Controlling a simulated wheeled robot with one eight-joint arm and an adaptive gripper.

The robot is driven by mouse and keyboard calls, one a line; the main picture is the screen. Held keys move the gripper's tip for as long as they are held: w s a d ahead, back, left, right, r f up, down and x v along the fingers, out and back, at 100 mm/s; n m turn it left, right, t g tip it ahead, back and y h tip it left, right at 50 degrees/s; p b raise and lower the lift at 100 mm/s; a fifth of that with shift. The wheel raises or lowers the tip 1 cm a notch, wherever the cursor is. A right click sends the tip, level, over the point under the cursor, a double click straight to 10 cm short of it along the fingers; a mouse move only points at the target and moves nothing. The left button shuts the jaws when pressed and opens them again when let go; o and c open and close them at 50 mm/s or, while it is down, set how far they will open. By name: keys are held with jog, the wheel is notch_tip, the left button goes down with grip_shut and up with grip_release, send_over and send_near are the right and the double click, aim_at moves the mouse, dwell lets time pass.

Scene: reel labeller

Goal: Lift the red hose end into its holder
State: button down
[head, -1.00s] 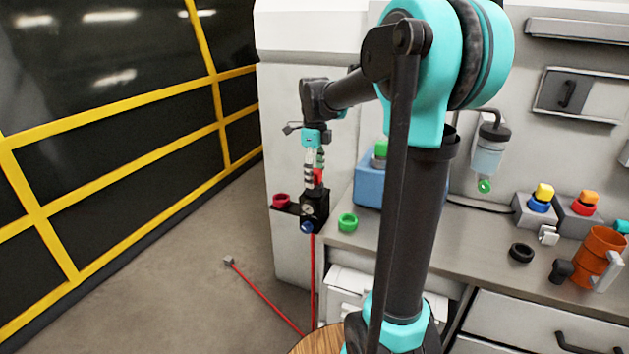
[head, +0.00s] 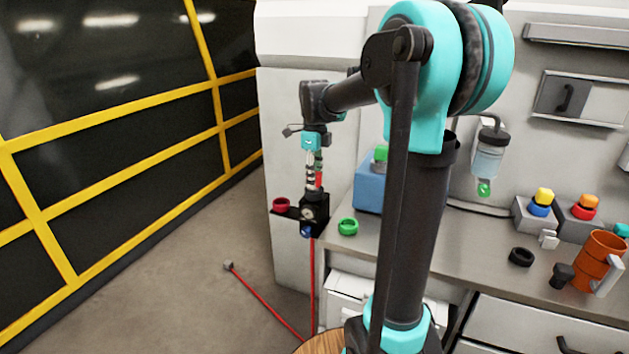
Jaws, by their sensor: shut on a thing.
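The red hose (head: 262,298) lies on the floor in the head view, with its grey end (head: 228,266) resting on the floor at the left. Another length of red hose (head: 312,280) hangs straight down below the black block. A red ring (head: 281,204) on a dark bracket sticks out left of this block; I cannot tell if it is the holder. My gripper (head: 314,184) points down just above the black gauge block (head: 315,208), well above the hose end. It is shut on a small red handle (head: 319,180) there, partly hidden by the fingers.
The bench (head: 440,240) holds a black ring, an orange mug and button boxes. Yellow-framed dark panels stand left. The floor between is mostly clear.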

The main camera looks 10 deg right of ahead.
notch_tip(320, 180, up, 27)
jog(key=shift+f, duration=0.2)
dwell(1.2)
jog(key=shift+f, duration=0.15)
